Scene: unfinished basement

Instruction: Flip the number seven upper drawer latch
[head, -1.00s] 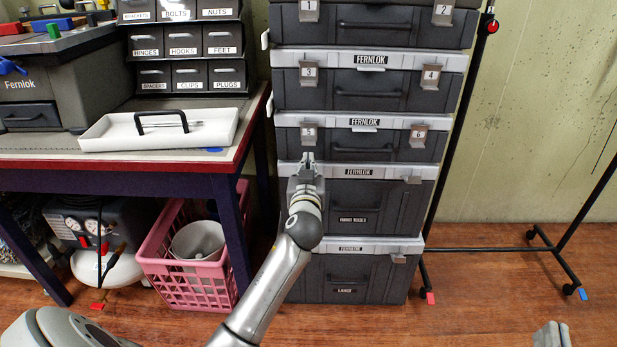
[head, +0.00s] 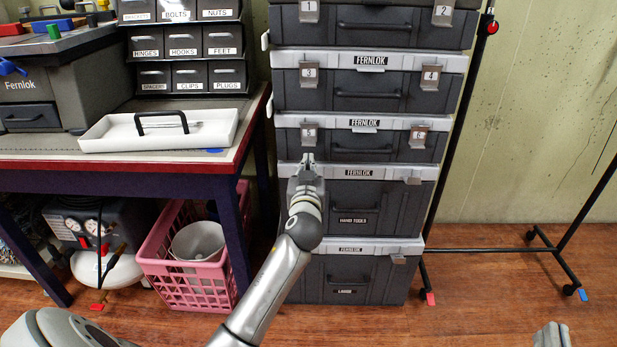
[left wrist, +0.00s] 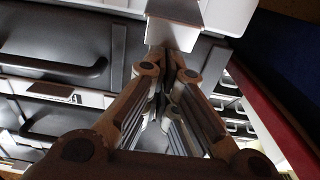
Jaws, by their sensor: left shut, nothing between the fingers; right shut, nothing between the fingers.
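The drawer stack has grey lids and numbered metal latches. Latch 5 (head: 309,137) and latch 6 (head: 418,136) hang down on the third drawer in view. My left gripper (head: 308,160) is shut and empty just below latch 5, in front of the left end of the hand tools drawer (head: 375,205). No number 7 can be read; that drawer's left latch area is hidden behind my gripper. Its right latch (head: 413,180) sticks out. In the left wrist view, a metal latch (left wrist: 172,32) is just beyond the closed fingertips; contact is unclear. My right gripper (head: 552,336) is partly visible at bottom right, shut.
A workbench (head: 130,166) with a white tray (head: 98,140) stands left of the stack. A pink basket (head: 190,288) is under its right end. A black rack (head: 455,160) stands close on the right.

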